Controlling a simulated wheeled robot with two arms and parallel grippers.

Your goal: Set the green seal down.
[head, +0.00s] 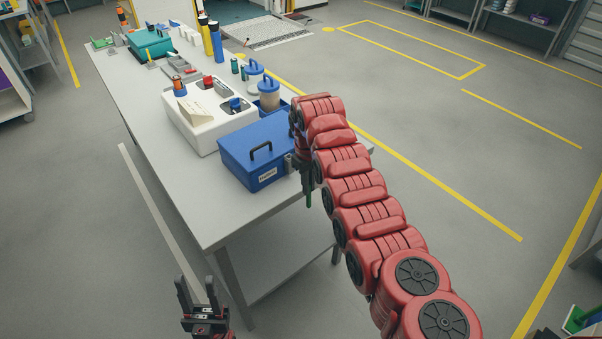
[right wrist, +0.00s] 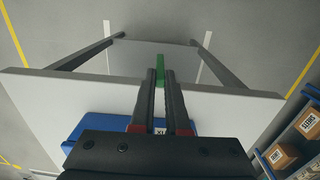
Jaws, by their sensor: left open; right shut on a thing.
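My right gripper (head: 307,180) is shut on the green seal, a thin green strip whose lower end (head: 309,200) shows below the fingers. It hangs beside the right side of the blue toolbox, near the table's edge. In the right wrist view, the green seal (right wrist: 161,65) stands between the fingertips (right wrist: 158,78); the fingers hide part of it. I cannot tell from these views how high it is above the table. My left gripper (head: 203,300) is open and empty, low in front of the table's near end.
The blue toolbox (head: 257,155) stands on the grey table (head: 205,205), with a white box (head: 205,122) behind it. Blue-lidded jars and yellow and blue bottles stand farther back. The table's near left part is clear. Labelled cartons (right wrist: 283,156) sit on a shelf.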

